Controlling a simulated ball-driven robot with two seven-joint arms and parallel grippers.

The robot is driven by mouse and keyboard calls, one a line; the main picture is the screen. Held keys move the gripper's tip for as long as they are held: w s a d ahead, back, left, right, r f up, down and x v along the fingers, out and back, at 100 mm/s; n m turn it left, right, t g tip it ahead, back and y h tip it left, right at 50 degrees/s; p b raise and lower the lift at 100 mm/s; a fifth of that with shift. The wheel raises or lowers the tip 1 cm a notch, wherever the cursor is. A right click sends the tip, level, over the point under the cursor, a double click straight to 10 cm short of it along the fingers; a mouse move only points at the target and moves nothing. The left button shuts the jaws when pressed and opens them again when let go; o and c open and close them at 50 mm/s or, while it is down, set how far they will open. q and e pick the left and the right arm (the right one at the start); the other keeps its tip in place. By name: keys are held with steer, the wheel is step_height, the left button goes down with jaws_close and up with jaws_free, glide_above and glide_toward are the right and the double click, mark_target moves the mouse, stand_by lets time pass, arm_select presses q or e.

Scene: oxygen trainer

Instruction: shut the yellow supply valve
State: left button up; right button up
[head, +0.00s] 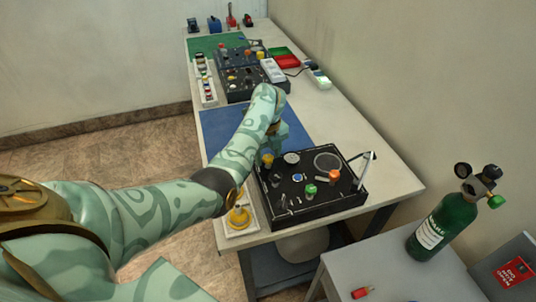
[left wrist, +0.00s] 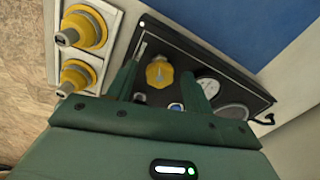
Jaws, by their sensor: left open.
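The yellow supply valve knob (head: 267,160) stands at the far left corner of the black trainer panel (head: 318,204). It also shows in the left wrist view as a yellow lobed knob (left wrist: 160,72) on the panel. My left gripper (left wrist: 157,84) is open, with one green finger on each side of the knob in that picture. I cannot tell whether the fingers touch it or how far above it they are. In the head view my left gripper (head: 273,146) comes down over the knob, and its fingertips are partly hidden. My right gripper is not in view.
A round gauge (left wrist: 208,86) sits close beside the knob. The panel also has a green knob (head: 310,190) and an orange knob (head: 334,175). Yellow fittings (left wrist: 84,26) lie on a white tray beside the panel. A green cylinder (head: 437,225) stands at right. The blue mat (head: 302,137) is clear.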

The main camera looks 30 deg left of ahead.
arm_select(q)
steer(key=c, duration=1)
